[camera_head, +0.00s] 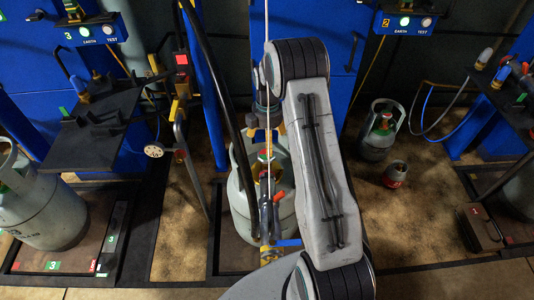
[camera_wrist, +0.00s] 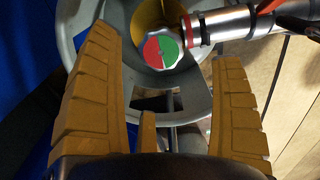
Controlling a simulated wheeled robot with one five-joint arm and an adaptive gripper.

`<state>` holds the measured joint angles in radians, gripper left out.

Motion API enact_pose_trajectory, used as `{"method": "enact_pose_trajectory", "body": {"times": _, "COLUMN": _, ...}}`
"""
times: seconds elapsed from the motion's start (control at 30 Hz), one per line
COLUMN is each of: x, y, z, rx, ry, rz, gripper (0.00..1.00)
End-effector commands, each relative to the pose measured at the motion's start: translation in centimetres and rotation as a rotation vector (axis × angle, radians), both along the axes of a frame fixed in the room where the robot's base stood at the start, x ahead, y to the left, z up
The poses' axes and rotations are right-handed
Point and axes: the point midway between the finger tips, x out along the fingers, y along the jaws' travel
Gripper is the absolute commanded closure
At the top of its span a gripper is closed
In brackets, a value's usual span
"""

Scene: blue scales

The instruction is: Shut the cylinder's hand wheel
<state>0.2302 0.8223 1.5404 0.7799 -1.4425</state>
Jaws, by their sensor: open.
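The cylinder's hand wheel (camera_wrist: 161,51) is a small round knob with a red and green top, at the upper middle of the wrist view. It sits inside the grey collar of the cylinder (camera_wrist: 196,107). I cannot tell how far the fingers are from the wheel. In the head view the grey cylinder (camera_head: 241,198) stands behind my arm, which partly hides it.
A silver hose coupling (camera_wrist: 228,22) joins beside the wheel on the right. Another grey cylinder (camera_head: 42,207) stands at the left. A grey cylinder (camera_head: 378,131) and a small red-grey one (camera_head: 395,174) stand at the right. A black shelf (camera_head: 97,137) juts out left.

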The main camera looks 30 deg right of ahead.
Motion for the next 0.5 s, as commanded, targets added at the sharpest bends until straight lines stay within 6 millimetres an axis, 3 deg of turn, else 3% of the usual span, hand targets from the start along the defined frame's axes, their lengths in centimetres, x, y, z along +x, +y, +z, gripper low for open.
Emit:
{"method": "enact_pose_trajectory", "body": {"times": 0.27, "x": 0.0, "y": 0.0, "z": -0.1, "rx": 0.000, "ry": -0.001, "rz": 0.144, "gripper": 0.14}}
{"method": "enact_pose_trajectory", "body": {"times": 0.5, "x": 0.0, "y": 0.0, "z": -2.3, "rx": 0.001, "ry": 0.002, "rz": 0.161, "gripper": 0.14}}
